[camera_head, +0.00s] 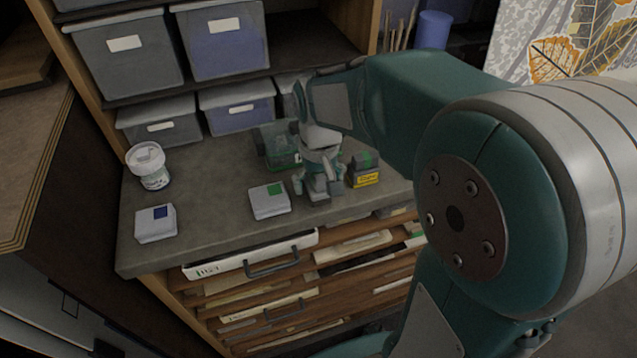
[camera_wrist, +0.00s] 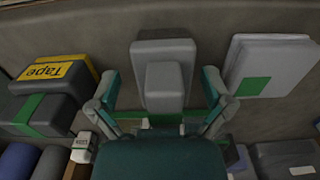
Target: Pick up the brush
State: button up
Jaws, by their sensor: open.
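A grey block with a smaller raised block on it (camera_wrist: 165,48) lies on the counter in the wrist view; it looks like the brush, though I see no bristles. My gripper (camera_head: 318,184) points down over it, low above the counter. In the wrist view its two fingers (camera_wrist: 160,90) are spread, one on each side of the block. No contact with the block shows. In the head view the gripper mostly hides the block.
A black box with a yellow "Tape" label (camera_head: 366,172) stands close right of my gripper. A white box with a green square (camera_head: 270,201) lies close left. A green-tinted container (camera_head: 283,150) is behind. A white jar (camera_head: 149,167) and blue-marked box (camera_head: 155,224) stand farther left.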

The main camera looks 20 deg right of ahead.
jog(key=shift+a, duration=0.25)
jog(key=c, duration=1.2)
jog(key=shift+r, duration=0.1)
jog(key=shift+r, duration=0.3)
notch_tip(320, 180, up, 2)
jog(key=shift+r, duration=0.2)
jog(key=s+a+r, duration=0.9)
jog(key=a+r, duration=0.1)
jog(key=shift+s+a, duration=0.15)
jog(key=shift+s, duration=0.2)
